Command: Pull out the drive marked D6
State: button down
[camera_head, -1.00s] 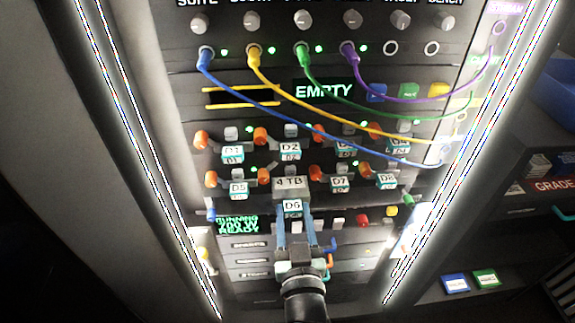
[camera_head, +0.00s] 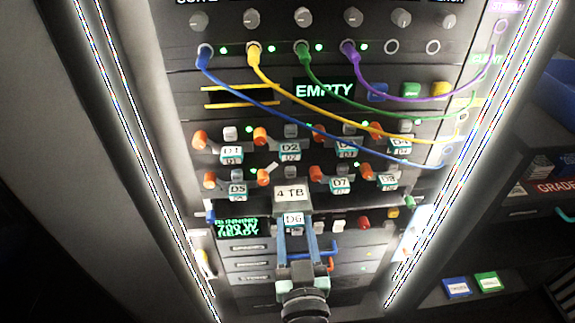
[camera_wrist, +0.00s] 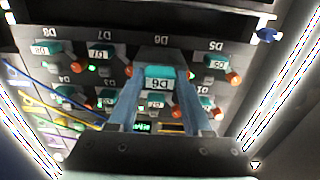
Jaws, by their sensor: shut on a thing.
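The drive marked D6 (camera_head: 291,195) shows in the head view as a grey box with "4 TB" on its top and a D6 label on its front. It juts out from the lower row of drives, between D5 (camera_head: 237,188) and D7 (camera_head: 340,183). My gripper (camera_head: 294,222) has its two blue fingers on either side of the D6 front and is shut on it. In the wrist view, my gripper (camera_wrist: 159,90) holds the teal front of the D6 drive (camera_wrist: 158,70) between its fingers. The slot behind D6 is mostly hidden by the drive.
Blue, yellow, green and purple cables hang across the panel above the drives. Other drives with orange levers, such as D2 (camera_head: 291,148) and D8 (camera_head: 386,180), sit close by. A display (camera_head: 240,228) and several buttons lie below. Bright light strips edge both sides.

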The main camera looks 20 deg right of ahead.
jog(key=b+v, duration=0.2)
jog(key=v, duration=0.5)
jog(key=shift+s, duration=0.25)
dwell(0.7)
